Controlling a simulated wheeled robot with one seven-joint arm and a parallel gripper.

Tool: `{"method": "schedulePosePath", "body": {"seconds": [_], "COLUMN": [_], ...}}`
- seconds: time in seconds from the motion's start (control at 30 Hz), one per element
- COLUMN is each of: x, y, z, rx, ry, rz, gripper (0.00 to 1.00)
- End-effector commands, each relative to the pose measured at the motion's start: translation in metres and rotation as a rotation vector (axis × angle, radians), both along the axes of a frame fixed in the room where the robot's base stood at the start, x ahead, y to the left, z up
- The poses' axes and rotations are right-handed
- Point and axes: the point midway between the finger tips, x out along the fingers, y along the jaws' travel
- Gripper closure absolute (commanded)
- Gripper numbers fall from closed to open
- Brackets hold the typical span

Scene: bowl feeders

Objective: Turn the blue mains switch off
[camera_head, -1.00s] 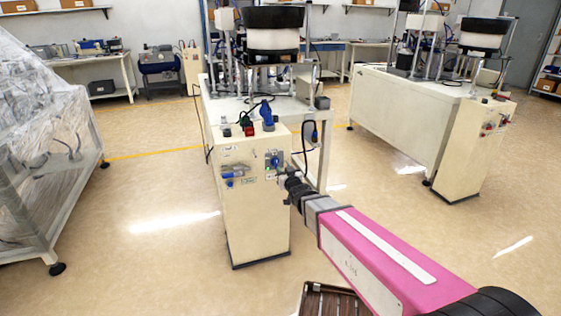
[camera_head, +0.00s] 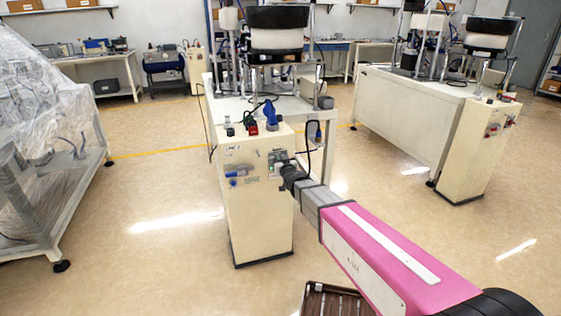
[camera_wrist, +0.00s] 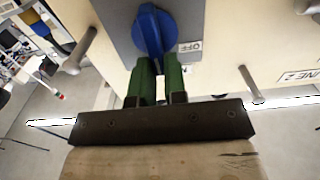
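The blue mains switch is a rotary knob (camera_wrist: 152,28) on a grey plate (camera_wrist: 117,32) on the cream cabinet front, seen close up in the wrist view. An OFF label (camera_wrist: 190,46) sits at the plate's lower right in that view. My gripper (camera_wrist: 160,66) has two green fingers a narrow gap apart, their tips at the knob's lower end. Whether they clasp the knob is hidden. In the head view my gripper (camera_head: 284,168) is at the right part of the cabinet (camera_head: 260,222) front and covers most of the switch.
Two metal handles (camera_wrist: 82,50) (camera_wrist: 250,84) stick out on either side in the wrist view. A similar cabinet (camera_head: 470,155) stands right.

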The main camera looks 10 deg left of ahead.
Motion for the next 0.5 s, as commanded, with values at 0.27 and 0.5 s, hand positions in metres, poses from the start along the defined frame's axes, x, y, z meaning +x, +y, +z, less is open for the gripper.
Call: {"method": "schedulePosePath", "body": {"seconds": [0.27,0.5], "x": [-0.0004,-0.0014], "y": [0.0002,0.0019], "z": [-0.0002,-0.0003], "rx": [-0.004,-0.061], "ry": [-0.003,-0.037], "rz": [0.0,0.0], "gripper": [1.0,1.0]}}
